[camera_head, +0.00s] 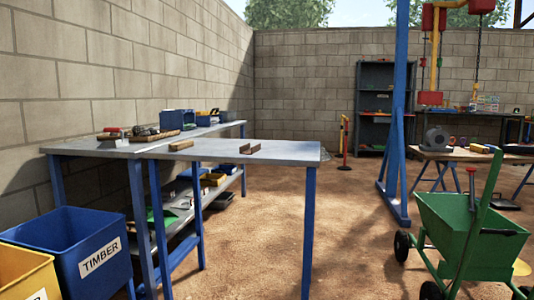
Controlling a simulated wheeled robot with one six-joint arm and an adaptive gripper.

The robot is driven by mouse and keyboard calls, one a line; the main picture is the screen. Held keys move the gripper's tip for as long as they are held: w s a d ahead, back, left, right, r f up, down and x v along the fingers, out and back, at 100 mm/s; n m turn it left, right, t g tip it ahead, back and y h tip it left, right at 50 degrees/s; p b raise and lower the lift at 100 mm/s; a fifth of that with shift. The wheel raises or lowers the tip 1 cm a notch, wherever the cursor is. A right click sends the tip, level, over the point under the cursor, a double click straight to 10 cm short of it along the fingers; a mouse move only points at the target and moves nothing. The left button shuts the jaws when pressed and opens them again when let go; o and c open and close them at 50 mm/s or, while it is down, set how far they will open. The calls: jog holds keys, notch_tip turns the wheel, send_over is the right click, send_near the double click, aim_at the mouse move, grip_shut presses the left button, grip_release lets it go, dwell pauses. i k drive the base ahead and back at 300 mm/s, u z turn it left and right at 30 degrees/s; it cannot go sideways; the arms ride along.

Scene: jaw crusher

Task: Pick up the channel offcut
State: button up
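A small dark brown channel offcut (250,148) lies on the grey top of the blue-legged workbench (285,153), right of the bench's middle. Its two flanges seem to stand up with a gap between them. It looks clear of other objects. My gripper is not in view, so its state is not shown.
A wooden block (181,145) lies on the bench left of the offcut. A blue TIMBER bin (85,255) stands at lower left. A green cart (470,235) and a blue post (397,120) stand at right. Open dirt floor (345,240) lies right of the bench.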

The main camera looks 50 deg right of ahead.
aim_at(245, 149)
jog(key=z, duration=3.1)
jog(key=i, duration=1.9)
jog(key=u, duration=3.8)
